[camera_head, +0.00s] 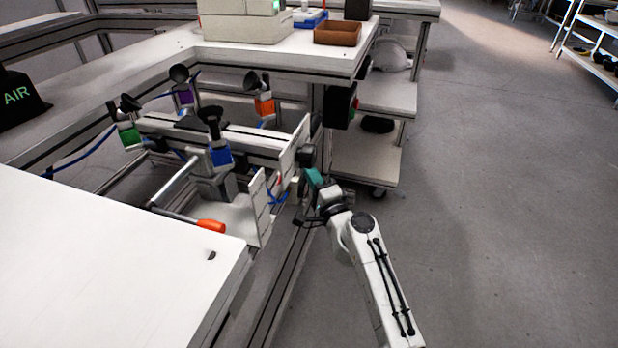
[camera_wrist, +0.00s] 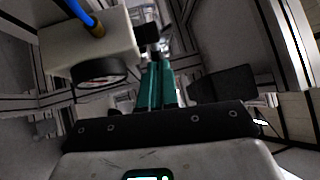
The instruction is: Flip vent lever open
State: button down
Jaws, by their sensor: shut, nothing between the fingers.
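My gripper (camera_head: 314,178) has teal fingers, which show close together and empty in the wrist view (camera_wrist: 157,75). It is beside white upright plates at the bench frame's edge. In the wrist view a white block (camera_wrist: 90,48) with a brass fitting, a blue hose and a round black-rimmed gauge (camera_wrist: 100,75) is just left of the fingers. A small black part (camera_wrist: 147,38) sticks out from the block's right side near the fingertips; it may be the vent lever. I cannot tell whether they touch. In the head view my gripper and arm partly hide this spot.
An orange-tipped handle (camera_head: 211,225) and several black suction cups on coloured blocks stand on the frame to the left. A white bench top (camera_head: 90,270) is in front left. A shelf cart (camera_head: 368,160) stands beyond my gripper. The floor (camera_head: 500,200) on the right is clear.

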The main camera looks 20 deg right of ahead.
jog(key=w+n+g+y+b, duration=0.1)
jog(key=n+y+b, duration=0.1)
jog(key=y+b, duration=0.1)
jog(key=n+g+y+b, duration=0.1)
jog(key=n+y+b, duration=0.1)
jog(key=y+b, duration=0.1)
jog(key=w+d+n+g+y+b, duration=0.1)
jog(key=y+b, duration=0.2)
jog(key=shift+w+n+g+y, duration=0.3)
jog(key=shift+n, duration=0.1)
jog(key=shift+d+f, duration=0.1)
